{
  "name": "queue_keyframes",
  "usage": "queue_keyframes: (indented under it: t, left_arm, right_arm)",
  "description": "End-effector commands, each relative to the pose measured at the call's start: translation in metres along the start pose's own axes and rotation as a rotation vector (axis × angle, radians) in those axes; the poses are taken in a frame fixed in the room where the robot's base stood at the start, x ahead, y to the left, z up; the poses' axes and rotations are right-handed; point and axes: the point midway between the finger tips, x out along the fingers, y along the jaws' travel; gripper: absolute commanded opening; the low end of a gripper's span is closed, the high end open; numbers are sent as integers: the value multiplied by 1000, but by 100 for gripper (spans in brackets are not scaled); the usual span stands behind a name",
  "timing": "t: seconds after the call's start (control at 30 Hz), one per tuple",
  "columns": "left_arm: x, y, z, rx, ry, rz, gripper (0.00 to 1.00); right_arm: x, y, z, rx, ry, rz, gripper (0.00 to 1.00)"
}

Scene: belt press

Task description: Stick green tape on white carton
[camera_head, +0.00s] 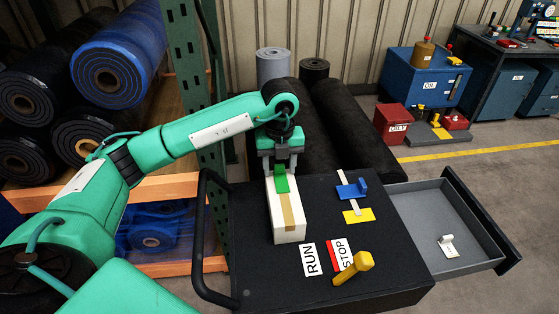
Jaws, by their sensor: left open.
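A white carton (290,228) with a tan strip along its top stands on the black cart top. A piece of green tape (281,184) lies at the far end of the carton's top, right below my left gripper (282,166). My left gripper points down over that end, with its jaws open. I cannot tell whether the fingers touch the tape. The tape's far edge is partly hidden by the gripper. My right gripper is not in view.
On the cart top (240,255) lie RUN (310,259) and STOP (343,252) labels, a yellow-handled tool (355,267), a blue piece (352,190) and a yellow piece (358,215). An open grey drawer (470,262) juts right, holding a small white item (447,246). A black handle (197,260) rises at left.

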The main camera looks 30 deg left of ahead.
Motion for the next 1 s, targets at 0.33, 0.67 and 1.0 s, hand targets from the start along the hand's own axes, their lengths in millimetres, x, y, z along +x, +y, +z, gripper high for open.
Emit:
queue_keyframes:
  t: [0.33, 0.67, 1.0]
  left_arm:
    - [-50, -1, 1, 1, -4, -6, 50]
    - [-109, 0, 1, 0, -3, -2, 50]
    - [-134, 0, 0, 0, 0, 1, 50]
  right_arm:
    - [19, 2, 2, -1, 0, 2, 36]
    - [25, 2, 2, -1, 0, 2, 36]
    - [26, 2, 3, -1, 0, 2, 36]
